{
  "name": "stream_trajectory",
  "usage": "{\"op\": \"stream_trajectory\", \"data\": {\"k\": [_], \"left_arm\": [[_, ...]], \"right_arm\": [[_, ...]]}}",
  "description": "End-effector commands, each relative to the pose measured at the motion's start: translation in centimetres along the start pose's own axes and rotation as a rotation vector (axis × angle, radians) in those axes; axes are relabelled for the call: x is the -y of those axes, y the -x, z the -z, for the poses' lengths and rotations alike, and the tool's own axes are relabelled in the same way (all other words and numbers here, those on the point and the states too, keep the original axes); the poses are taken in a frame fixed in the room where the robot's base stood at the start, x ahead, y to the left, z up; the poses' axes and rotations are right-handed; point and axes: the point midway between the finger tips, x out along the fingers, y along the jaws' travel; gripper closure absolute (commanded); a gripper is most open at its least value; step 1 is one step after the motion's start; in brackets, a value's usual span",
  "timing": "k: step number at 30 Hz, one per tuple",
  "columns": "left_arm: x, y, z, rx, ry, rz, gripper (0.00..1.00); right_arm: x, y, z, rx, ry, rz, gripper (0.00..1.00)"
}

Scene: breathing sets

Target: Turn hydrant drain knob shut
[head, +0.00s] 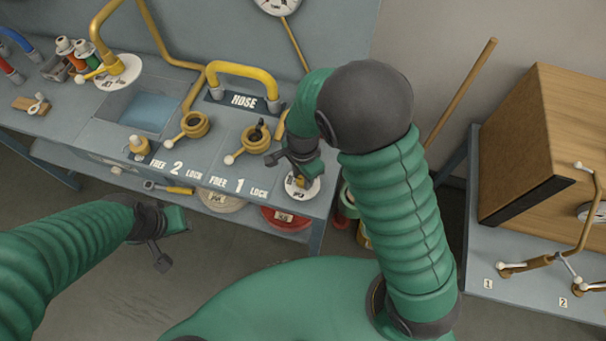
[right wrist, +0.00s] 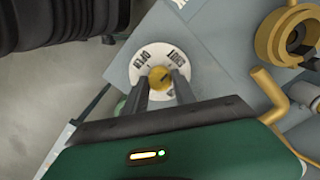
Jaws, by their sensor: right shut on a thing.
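The drain knob (right wrist: 160,80) is small and yellow, at the centre of a round white dial (right wrist: 140,62) marked OPEN and SHUT. In the right wrist view OPEN is at upper left and SHUT at upper right. My right gripper (right wrist: 161,92) is shut on the knob, one finger on each side. I cannot tell which word the knob points to. In the head view the dial (head: 311,190) is at the bench's front right corner, partly hidden by my right gripper (head: 299,176). My left gripper (head: 168,238) hangs in front of the bench, away from the dial; its jaw opening is unclear.
The bench carries a yellow HOSE handle (head: 243,72), two yellow ring fittings (head: 195,124) (head: 254,139) and a blue basin (head: 147,112). A red-rimmed drum (head: 287,217) sits below. A wooden cabinet (head: 540,140) stands on another table at right.

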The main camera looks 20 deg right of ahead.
Motion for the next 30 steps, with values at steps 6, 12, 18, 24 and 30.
{"op": "stream_trajectory", "data": {"k": [6, 12, 18, 24, 30], "left_arm": [[0.0, 0.0, 0.0, 0.0, 0.0, 0.0, 0.64], [0.0, 0.0, 0.0, 0.0, 0.0, 0.0, 0.64], [0.0, 0.0, 0.0, 0.0, 0.0, 0.0, 0.64], [0.0, 0.1, 0.0, 0.0, 0.0, 0.0, 0.64], [0.0, 0.4, 0.1, 0.0, 0.0, 0.0, 0.64]], "right_arm": [[0.0, -0.1, -0.1, 0.002, 0.0, -0.002, 1.0], [0.0, -0.1, -0.1, 0.002, 0.0, -0.001, 0.46], [0.0, 0.0, -0.1, 0.001, 0.001, 0.0, 0.46], [0.1, 1.4, 0.0, -0.001, 0.001, 0.003, 0.46], [0.2, 6.7, -0.1, 0.0, 0.002, 0.008, 0.46]]}}
